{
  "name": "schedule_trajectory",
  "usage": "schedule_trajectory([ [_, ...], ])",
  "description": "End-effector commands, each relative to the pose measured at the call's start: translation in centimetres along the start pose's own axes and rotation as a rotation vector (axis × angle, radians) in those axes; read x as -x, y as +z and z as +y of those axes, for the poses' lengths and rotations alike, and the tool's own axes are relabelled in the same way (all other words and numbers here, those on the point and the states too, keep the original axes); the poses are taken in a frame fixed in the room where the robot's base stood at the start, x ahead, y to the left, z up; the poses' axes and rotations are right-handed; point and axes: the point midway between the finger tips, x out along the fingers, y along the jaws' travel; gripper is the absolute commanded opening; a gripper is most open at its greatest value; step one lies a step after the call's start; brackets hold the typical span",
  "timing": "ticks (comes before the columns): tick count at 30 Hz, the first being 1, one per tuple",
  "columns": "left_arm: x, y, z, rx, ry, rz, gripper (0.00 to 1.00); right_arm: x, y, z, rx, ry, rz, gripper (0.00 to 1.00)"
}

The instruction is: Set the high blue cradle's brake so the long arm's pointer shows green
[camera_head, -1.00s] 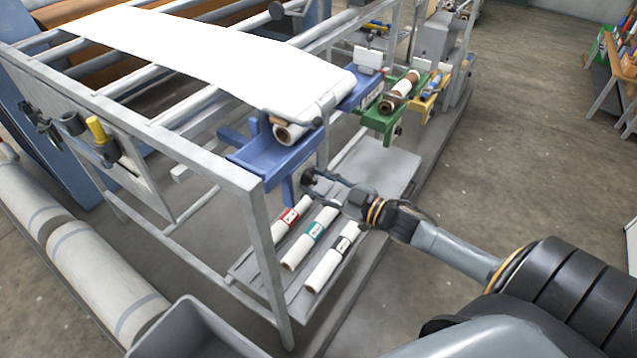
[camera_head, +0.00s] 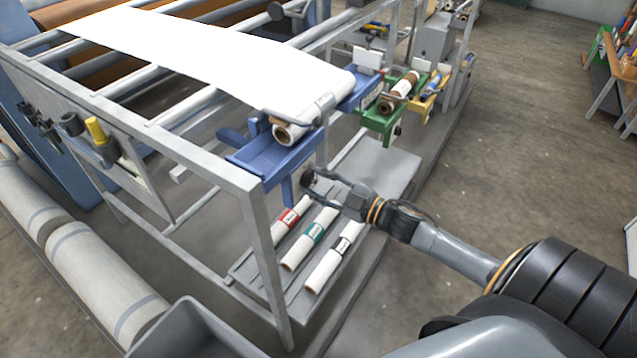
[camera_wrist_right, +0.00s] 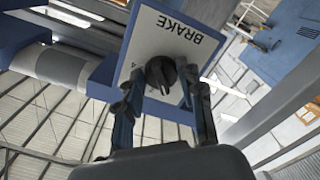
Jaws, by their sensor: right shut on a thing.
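The high blue cradle (camera_head: 270,158) is on the front of the grey frame and holds a white paper roll (camera_head: 318,98), with a grey arm lying across the roll. My right gripper (camera_head: 312,180) is just below the cradle. In the right wrist view, this gripper (camera_wrist_right: 161,86) has its fingers on both sides of a black knob (camera_wrist_right: 160,72) and is shut on it. The knob sits on a white plate (camera_wrist_right: 178,38) marked BRAKE, seen upside down; the fingers hide part of its scale. I cannot make out the pointer or its colours. My left gripper is not in view.
A green cradle (camera_head: 378,121) and a yellow cradle (camera_head: 424,106) stand farther along the frame. Several labelled white rolls (camera_head: 309,240) lie on the low grey shelf (camera_head: 385,165) under the gripper. A frame post (camera_head: 262,255) stands left of them. Open floor lies to the right.

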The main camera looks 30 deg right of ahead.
Motion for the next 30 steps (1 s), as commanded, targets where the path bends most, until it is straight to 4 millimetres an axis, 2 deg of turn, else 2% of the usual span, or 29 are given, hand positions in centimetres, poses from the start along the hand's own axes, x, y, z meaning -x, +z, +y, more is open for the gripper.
schedule_trajectory([
  [1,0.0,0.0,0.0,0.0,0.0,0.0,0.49,0.0,-0.1,0.0,-0.001,0.0,0.001,0.44],
  [3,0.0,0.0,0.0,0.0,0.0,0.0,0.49,0.0,0.0,0.0,-0.001,0.0,0.001,0.58],
  [4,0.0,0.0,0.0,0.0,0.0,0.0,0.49,0.0,0.0,0.0,-0.001,0.0,0.001,0.59],
  [13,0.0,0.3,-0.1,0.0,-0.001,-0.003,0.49,0.1,0.0,0.0,-0.002,0.0,0.0,0.59],
  [17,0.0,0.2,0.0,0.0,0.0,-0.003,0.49,0.9,0.1,-0.1,-0.003,-0.001,-0.001,0.59],
  [20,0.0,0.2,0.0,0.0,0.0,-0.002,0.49,2.3,0.1,-0.1,-0.004,-0.002,-0.003,0.59],
  [30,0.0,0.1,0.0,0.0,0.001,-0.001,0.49,8.6,0.1,-0.1,-0.004,-0.002,-0.003,0.59],
])
